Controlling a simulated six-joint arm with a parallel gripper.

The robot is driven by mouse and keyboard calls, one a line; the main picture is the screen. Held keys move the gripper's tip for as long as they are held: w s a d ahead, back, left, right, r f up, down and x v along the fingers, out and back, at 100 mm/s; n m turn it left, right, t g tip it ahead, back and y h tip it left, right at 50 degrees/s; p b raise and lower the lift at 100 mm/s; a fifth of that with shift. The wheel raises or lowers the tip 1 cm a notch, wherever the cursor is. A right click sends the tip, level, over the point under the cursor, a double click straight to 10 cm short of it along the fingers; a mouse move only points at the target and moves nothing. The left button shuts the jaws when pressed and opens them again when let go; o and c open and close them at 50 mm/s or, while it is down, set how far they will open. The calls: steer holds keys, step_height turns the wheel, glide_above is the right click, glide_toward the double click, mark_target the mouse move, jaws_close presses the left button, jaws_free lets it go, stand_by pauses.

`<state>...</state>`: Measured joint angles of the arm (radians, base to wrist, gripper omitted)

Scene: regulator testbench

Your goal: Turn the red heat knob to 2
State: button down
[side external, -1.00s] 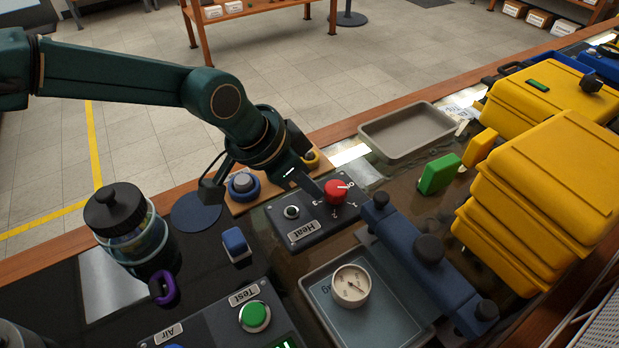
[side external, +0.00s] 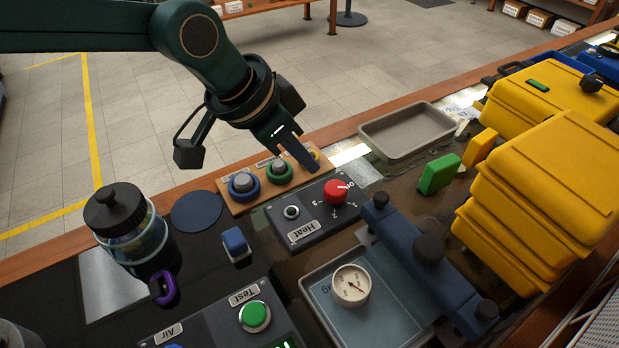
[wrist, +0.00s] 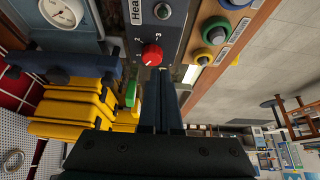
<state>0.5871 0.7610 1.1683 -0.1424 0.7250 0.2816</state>
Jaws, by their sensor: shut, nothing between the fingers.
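The red heat knob (side external: 336,192) sits on the dark panel labelled Heat (side external: 305,222). Its white pointer line faces the 0 mark at the panel's upper right. The knob also shows in the wrist view (wrist: 152,55), with the numbers 1, 2 and 3 printed around it. My gripper (side external: 312,166) is shut and empty. It is raised above and behind the knob, apart from it. In the wrist view my closed fingertips (wrist: 162,74) lie just below the knob.
A wooden strip (side external: 225,195) with blue, green and yellow ringed buttons lies behind the panel. A blue clamp bar (side external: 400,235) and a gauge (side external: 351,286) in a tray stand near its right and front. A grey tray (side external: 362,135) is behind; yellow cases (side external: 560,170) are stacked right.

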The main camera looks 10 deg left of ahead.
mark_target(324, 199)
steer(key=shift+s+d+f, duration=0.3)
steer(key=shift+d+f, duration=0.05)
steer(key=shift+f, duration=0.65)
steer(key=shift+s+d+f, duration=0.3)
steer(key=shift+d+f, duration=0.1)
steer(key=shift+f, duration=0.65)
steer(key=shift+s+d+f, duration=0.3)
steer(key=shift+d+f, duration=0.05)
steer(key=shift+f, duration=0.65)
steer(key=shift+w+d, duration=0.1)
steer(key=shift+w, duration=0.15)
steer(key=shift+w+a, duration=0.35)
steer(key=shift+a, duration=0.15)
steer(key=shift+a, duration=0.1)
steer(key=shift+w+a, duration=0.15)
steer(key=shift+w, duration=0.2)
